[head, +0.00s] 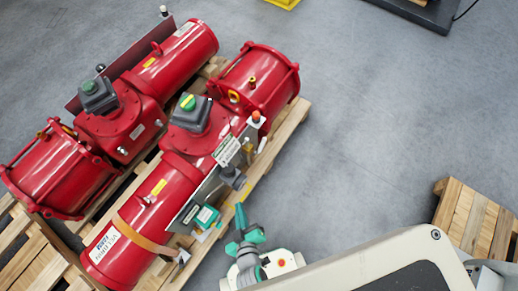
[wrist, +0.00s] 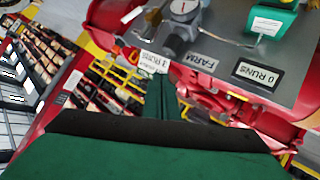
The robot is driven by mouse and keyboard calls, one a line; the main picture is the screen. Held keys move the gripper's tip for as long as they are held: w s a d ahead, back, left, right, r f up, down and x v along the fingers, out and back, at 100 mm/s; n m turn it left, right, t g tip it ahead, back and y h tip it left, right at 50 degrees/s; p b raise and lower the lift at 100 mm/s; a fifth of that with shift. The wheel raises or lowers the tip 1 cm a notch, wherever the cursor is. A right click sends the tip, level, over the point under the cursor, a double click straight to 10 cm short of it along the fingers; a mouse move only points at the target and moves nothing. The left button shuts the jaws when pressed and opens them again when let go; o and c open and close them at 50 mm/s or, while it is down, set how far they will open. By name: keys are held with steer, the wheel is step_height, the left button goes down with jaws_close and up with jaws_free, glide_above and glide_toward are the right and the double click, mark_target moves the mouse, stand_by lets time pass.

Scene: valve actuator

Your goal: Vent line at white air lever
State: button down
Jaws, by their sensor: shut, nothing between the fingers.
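Two red valve actuators lie on wooden pallets in the head view, and the nearer one (head: 190,150) carries a grey side panel (head: 190,205). A slim white lever-like part (head: 262,145) sits beside the panel's upper end. In the wrist view a white handle-like part (wrist: 131,14) shows near the top, and a thin pale bar (wrist: 240,42) lies by a green box (wrist: 275,18). I cannot tell which is the white air lever. My gripper (head: 240,213) is shut and empty beside the panel. Its closed green fingers (wrist: 161,95) point toward the panel in the wrist view.
The panel holds a round gauge (wrist: 185,8) and printed labels (wrist: 258,76). The second actuator (head: 120,120) lies at left. An orange-red knob (head: 256,115) stands above the panel. Another pallet (head: 470,215) is at right. The grey floor between is clear.

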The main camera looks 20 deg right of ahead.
steer(key=w+d+f+n+g+h, duration=0.1)
steer(key=w+d+f+n+h, duration=0.15)
steer(key=w+f, duration=0.6)
steer(key=n+g+h, duration=0.1)
steer(key=n+h, duration=0.1)
steer(key=h, duration=0.2)
glide_toward(262, 145)
steer(key=shift+y, duration=0.25)
steer(key=x, duration=0.6)
steer(key=shift+w+d+r, duration=0.1)
steer(key=shift+w+d, duration=0.05)
steer(key=shift+d, duration=0.2)
steer(key=shift+w+d, duration=0.1)
steer(key=shift+w, duration=0.05)
